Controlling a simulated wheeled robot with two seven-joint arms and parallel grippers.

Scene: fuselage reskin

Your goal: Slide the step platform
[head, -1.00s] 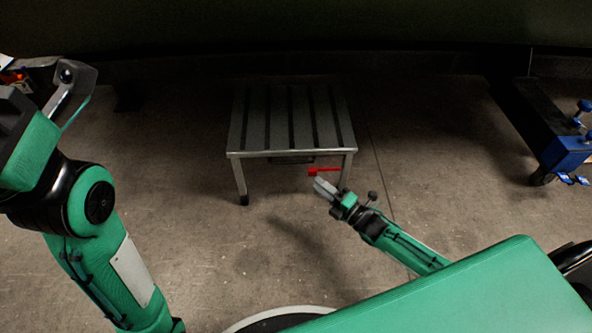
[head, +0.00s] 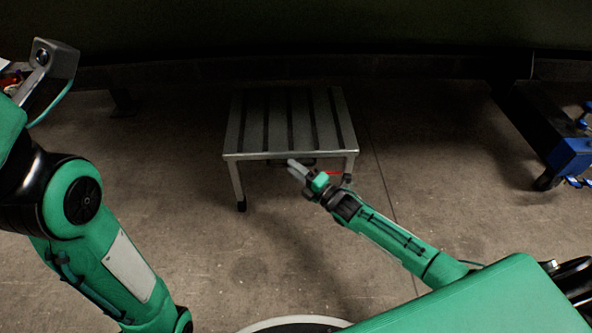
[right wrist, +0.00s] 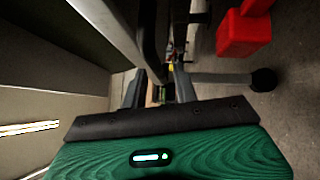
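The step platform (head: 243,130) is a low grey metal stand with a slatted top, upright on the floor in the middle of the head view. My right gripper (head: 294,170) is at its front edge, right of the centre, overlapping the dark handle area below the top. In the right wrist view the fingers of my right gripper (right wrist: 157,88) are apart, with grey bars of the platform (right wrist: 105,25) close by. I cannot tell whether a bar lies between them. A red part (right wrist: 243,33) hangs near the platform's leg.
A blue wheeled stand (head: 572,155) is at the right edge. A dark curved surface (head: 300,30) spans the top, above and behind the platform. The concrete floor (head: 180,200) is clear on both sides of the platform.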

